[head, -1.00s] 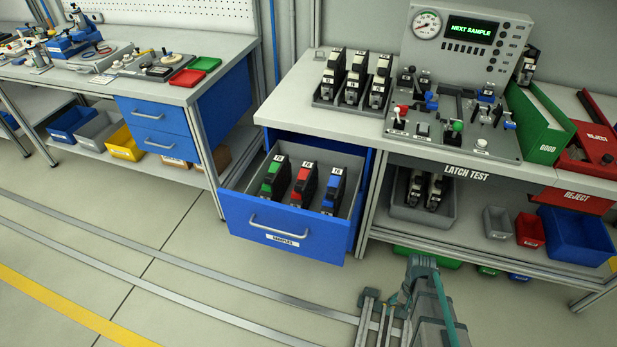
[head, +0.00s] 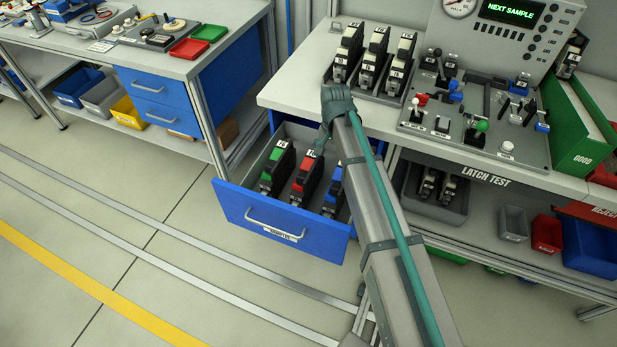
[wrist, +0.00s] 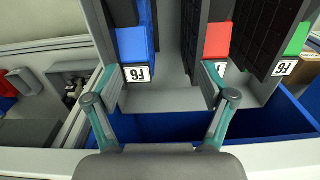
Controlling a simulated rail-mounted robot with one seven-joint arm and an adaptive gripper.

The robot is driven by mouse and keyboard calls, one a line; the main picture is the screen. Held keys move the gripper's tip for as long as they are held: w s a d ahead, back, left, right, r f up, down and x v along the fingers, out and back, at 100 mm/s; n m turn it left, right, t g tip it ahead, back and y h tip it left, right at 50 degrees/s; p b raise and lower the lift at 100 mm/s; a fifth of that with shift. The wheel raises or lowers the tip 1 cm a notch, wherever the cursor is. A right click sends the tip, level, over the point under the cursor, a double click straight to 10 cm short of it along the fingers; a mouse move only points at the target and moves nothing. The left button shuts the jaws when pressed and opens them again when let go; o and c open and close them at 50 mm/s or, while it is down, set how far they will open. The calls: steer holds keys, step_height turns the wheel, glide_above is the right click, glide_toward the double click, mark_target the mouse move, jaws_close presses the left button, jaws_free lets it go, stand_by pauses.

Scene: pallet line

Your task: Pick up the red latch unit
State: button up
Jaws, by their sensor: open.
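The red latch unit (head: 307,178) stands upright in the open blue drawer (head: 262,222), between a green unit (head: 277,168) and a blue unit (head: 333,190). It is black with a red front part. My gripper (head: 319,148) is over the drawer, near the top of the red unit. In the wrist view my gripper (wrist: 160,80) is open and empty. There the red unit (wrist: 217,40) is beside the right finger and the blue unit (wrist: 132,43) beside the left, with a gap between them. Contact cannot be told.
A rack of several black units (head: 373,65) stands on the bench above the drawer, close to my arm. The latch test panel (head: 475,130) is to its right, beside a green GOOD bin (head: 580,125).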

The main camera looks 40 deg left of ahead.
glide_toward(308, 166)
steer(key=shift+s, duration=0.1)
steer(key=shift+f+p, duration=1.2)
steer(key=shift+f, duration=4.05)
jaws_close()
